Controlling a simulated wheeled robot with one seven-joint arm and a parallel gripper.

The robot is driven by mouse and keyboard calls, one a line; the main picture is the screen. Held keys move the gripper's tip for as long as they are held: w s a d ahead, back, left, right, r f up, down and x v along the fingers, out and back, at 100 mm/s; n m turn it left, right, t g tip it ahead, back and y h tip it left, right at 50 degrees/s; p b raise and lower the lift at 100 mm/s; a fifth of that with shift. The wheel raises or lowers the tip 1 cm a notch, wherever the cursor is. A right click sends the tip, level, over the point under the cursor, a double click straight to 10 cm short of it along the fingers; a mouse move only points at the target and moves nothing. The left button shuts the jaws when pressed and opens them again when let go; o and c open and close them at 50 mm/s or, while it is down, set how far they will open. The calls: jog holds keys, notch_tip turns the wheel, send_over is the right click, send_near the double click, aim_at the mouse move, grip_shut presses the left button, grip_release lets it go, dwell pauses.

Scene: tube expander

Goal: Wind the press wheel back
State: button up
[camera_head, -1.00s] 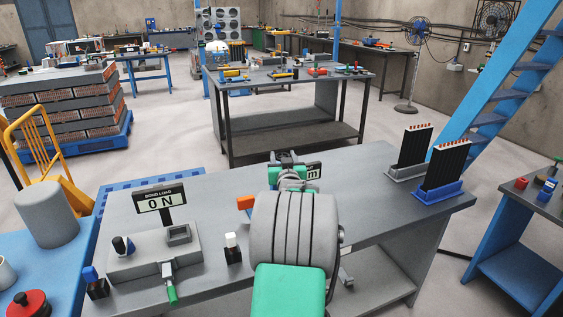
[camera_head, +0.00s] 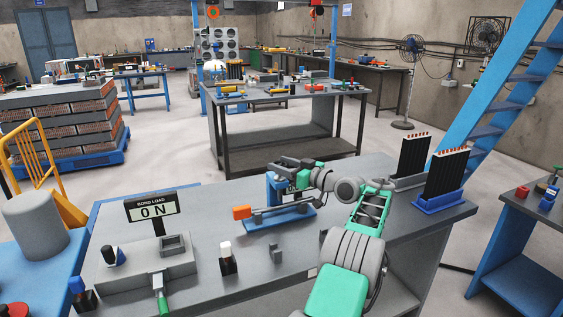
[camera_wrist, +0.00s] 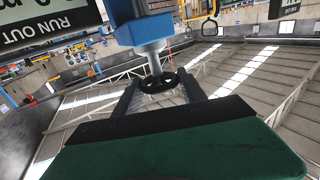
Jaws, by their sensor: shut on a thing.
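The press stands on the grey bench in the head view. Its blue body (camera_head: 275,187) is partly hidden by my gripper (camera_head: 284,164). A blue base (camera_head: 278,222) bears a grey bar with an orange end (camera_head: 242,212). In the wrist view the press's blue head (camera_wrist: 140,32) has a grey shaft with the black press wheel (camera_wrist: 153,84) at its end. My gripper (camera_wrist: 160,90) has one dark finger on each side of the wheel and is shut on it. A "RUN OUT" display (camera_wrist: 45,30) shows at upper left; its reading is cut off.
A bond load display (camera_head: 153,208) reads 0 N above a grey fixture (camera_head: 140,265) with a green handle (camera_head: 163,303). A small white-topped bottle (camera_head: 227,258) and a grey block (camera_head: 276,253) stand nearby. Finned racks (camera_head: 443,180) stand at the bench's right end.

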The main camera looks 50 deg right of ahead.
jog(key=shift+w+n+y+p, duration=0.1)
jog(key=shift+n+y+p, duration=0.5)
jog(key=shift+y, duration=0.2)
jog(key=o, duration=1)
jog(key=shift+c, duration=0.2)
jog(key=shift+o, duration=0.8)
jog(key=shift+w, duration=0.2)
jog(key=shift+o, duration=1.2)
jog(key=shift+s, duration=0.15)
jog(key=shift+d, duration=0.1)
